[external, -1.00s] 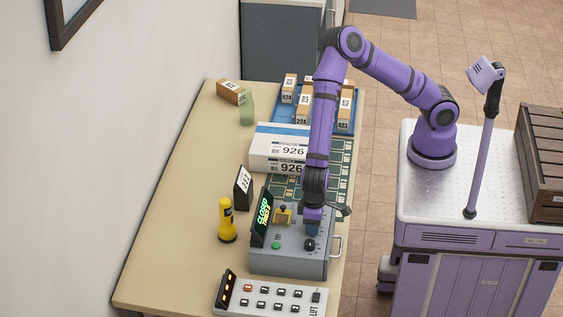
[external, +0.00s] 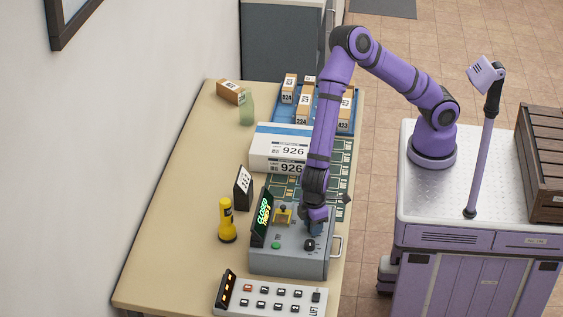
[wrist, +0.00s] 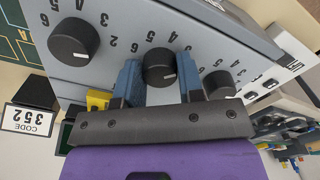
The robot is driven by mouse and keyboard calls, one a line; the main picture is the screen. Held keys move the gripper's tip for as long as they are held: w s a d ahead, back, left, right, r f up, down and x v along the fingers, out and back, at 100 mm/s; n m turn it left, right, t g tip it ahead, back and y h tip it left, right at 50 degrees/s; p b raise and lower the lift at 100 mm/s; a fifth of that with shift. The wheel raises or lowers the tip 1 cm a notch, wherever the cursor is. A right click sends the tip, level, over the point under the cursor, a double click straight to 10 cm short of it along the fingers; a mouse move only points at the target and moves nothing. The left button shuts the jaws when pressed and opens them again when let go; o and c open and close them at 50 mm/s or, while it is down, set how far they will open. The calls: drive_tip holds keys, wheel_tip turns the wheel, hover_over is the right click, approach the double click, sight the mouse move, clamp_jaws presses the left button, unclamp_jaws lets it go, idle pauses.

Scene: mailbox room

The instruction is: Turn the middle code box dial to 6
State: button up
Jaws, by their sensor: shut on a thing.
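The grey code box (external: 285,262) sits near the table's front edge, with a lit screen (external: 263,217) reading CLOSED. In the wrist view, which is upside down, three black dials are in a row on its sloped face. The middle dial (wrist: 160,68) is between the two blue fingers of my gripper (wrist: 159,76), which is shut on it. A short pale mark shows on this dial; the number it points at is hard to tell. The other dials are at left (wrist: 73,42) and right (wrist: 219,84). In the external view my gripper (external: 314,227) hides the middle dial.
A card marked CODE (wrist: 28,120) shows upside down in the wrist view. A yellow flashlight (external: 227,222) stands left of the box. A keypad panel (external: 270,298) lies in front, and a white parcel (external: 280,160) behind. The table's left side is clear.

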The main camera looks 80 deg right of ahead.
drive_tip(key=n, duration=1.1)
drive_tip(key=shift+n, duration=0.4)
drive_tip(key=n, duration=1.2)
drive_tip(key=shift+n, duration=0.3)
drive_tip(key=o, duration=0.9)
wheel_tip(320, 180, up, 11)
drive_tip(key=shift+f, duration=0.1)
